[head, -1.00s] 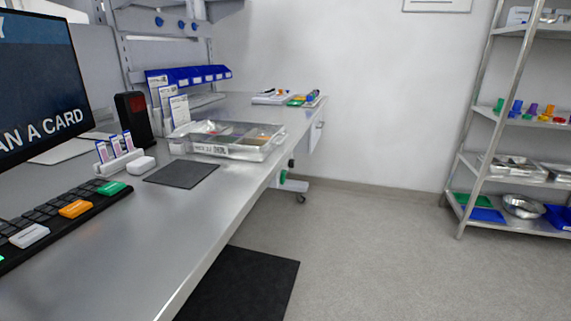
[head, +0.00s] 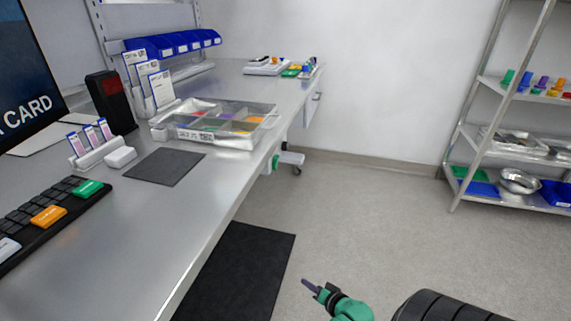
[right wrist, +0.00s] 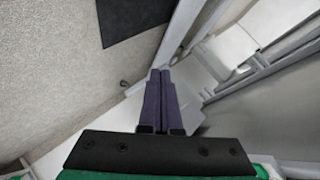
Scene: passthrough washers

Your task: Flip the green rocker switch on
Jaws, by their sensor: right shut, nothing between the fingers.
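I cannot make out a green rocker switch for certain in either view. A small white unit (head: 268,67) with tiny coloured parts sits at the far end of the bench, too small to read. My right gripper (head: 306,284) is at the bottom of the head view, over the floor to the right of the bench and apart from it. In the right wrist view its two dark fingers (right wrist: 160,75) are together with nothing between them. My left gripper is not in view.
The steel bench (head: 190,225) carries a black keyboard (head: 45,215) with coloured keys, a dark mat (head: 165,167), a clear compartment tray (head: 215,122) and a card reader (head: 110,102). A black floor mat (head: 235,275) lies beside it. A shelf rack (head: 475,130) stands right. Floor between is clear.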

